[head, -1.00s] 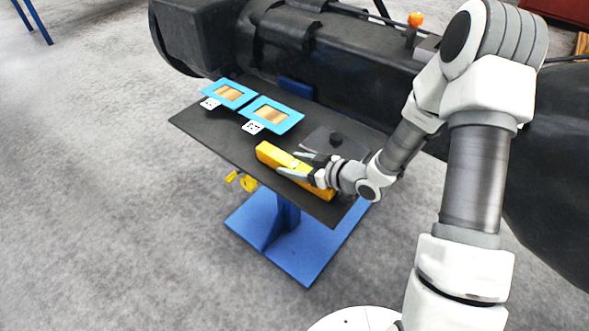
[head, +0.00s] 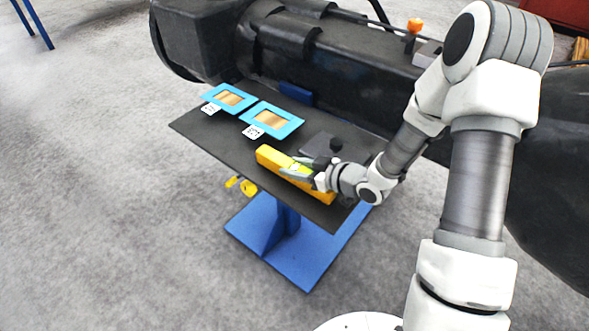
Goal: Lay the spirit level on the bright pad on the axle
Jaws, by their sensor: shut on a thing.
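The spirit level is a long yellow bar (head: 270,157) lying on the dark tabletop (head: 205,132) near its front edge. My gripper (head: 294,169) is shut on it around its middle, and its fingers and wrist hide part of the bar. The bar appears to rest on the table; I cannot tell whether it is slightly lifted. A large black cylindrical body (head: 350,55), perhaps the axle, lies behind the table. A light grey patch (head: 427,54) on its top, partly hidden by my arm, may be the bright pad.
Two blue frames with shiny brownish centres, a left one (head: 217,94) and a right one (head: 287,128), lie at the table's back left, with white marker tags. A dark grey plate with a black knob (head: 335,144) sits behind the gripper. An orange-topped post (head: 414,25) stands beside the grey patch.

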